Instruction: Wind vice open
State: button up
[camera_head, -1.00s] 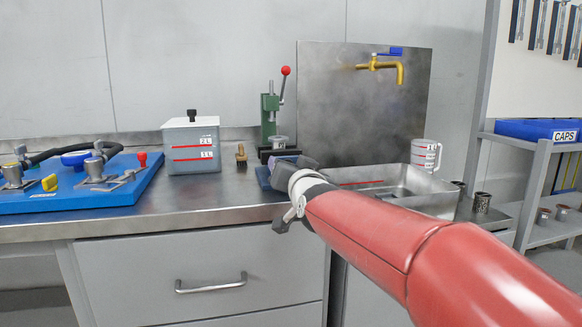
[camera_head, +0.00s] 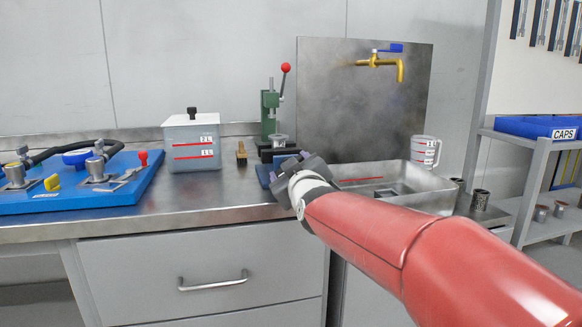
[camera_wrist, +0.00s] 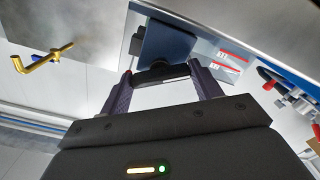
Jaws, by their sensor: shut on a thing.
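The vice is a small blue body (camera_head: 264,174) at the front of the steel bench, mostly hidden behind my gripper (camera_head: 289,166) in the head view. The wrist view shows its flat blue face (camera_wrist: 163,44) just beyond the fingertips. A dark handle bar (camera_wrist: 160,74) lies across between the two purple fingers. My gripper (camera_wrist: 162,71) is shut on this bar, with a finger at each end. The vice jaws and the gap between them are hidden or too dark to make out.
A green press (camera_head: 270,115) with a red knob stands close behind the vice. A steel sink tray (camera_head: 420,188) lies to the right, under a brass tap (camera_head: 385,62). A lidded grey tank (camera_head: 192,145) and a blue pump board (camera_head: 80,195) stand left.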

jog(key=shift+f+n, duration=0.15)
jog(key=shift+n, duration=1.45)
jog(key=o, duration=1)
jog(key=shift+s, duration=0.1)
jog(key=b+v, duration=0.1)
jog(key=v, duration=0.6)
jog(key=shift+s+d, duration=0.1)
jog(key=shift+s, duration=0.25)
